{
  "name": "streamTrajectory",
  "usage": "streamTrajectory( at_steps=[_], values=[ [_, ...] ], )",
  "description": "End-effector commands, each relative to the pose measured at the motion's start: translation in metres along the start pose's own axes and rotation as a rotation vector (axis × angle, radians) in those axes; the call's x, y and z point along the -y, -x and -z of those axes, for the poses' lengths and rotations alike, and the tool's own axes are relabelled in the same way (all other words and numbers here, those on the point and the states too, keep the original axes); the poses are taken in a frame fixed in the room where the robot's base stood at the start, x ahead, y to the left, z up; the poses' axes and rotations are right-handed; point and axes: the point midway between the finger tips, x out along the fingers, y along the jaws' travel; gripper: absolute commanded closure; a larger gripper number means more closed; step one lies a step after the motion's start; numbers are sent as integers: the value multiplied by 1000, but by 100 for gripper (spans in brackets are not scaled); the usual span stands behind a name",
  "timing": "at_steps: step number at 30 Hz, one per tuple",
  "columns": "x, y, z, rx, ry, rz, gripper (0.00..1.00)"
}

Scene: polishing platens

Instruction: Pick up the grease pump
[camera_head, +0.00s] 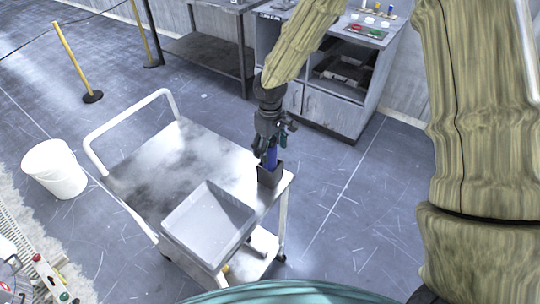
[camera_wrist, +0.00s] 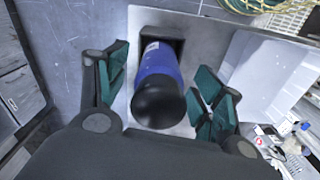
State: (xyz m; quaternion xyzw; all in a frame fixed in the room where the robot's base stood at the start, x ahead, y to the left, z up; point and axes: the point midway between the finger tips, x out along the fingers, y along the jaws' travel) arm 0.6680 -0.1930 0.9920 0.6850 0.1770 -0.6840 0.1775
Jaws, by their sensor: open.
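The grease pump is a blue cylinder with a black rounded end. In the wrist view the grease pump (camera_wrist: 160,80) stands in a dark square holder (camera_wrist: 176,42), between the green pads of my gripper (camera_wrist: 158,95). The pads are spread, with a gap on each side of the pump. In the head view my gripper (camera_head: 268,142) points down over the pump (camera_head: 270,160), whose blue body shows just above the dark holder (camera_head: 269,176). The holder sits at the right corner of the metal cart (camera_head: 150,195). The pump's lower part is hidden inside the holder.
A grey-white tray (camera_head: 208,225) lies on the cart close to the holder. A white bucket (camera_head: 55,168) stands left of the cart. A grey cabinet (camera_head: 335,100) and a metal table (camera_head: 215,55) stand behind. Open floor lies right of the cart.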

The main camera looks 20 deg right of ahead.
Motion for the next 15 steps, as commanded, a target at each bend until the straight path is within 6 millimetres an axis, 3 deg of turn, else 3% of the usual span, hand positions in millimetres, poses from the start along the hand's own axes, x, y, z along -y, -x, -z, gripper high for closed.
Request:
streamTrajectory(
  at_steps=[5,15],
  values=[
    [0,0,0,0,0,0,33],
    [0,0,0,-1,0,0,92]
  ],
)
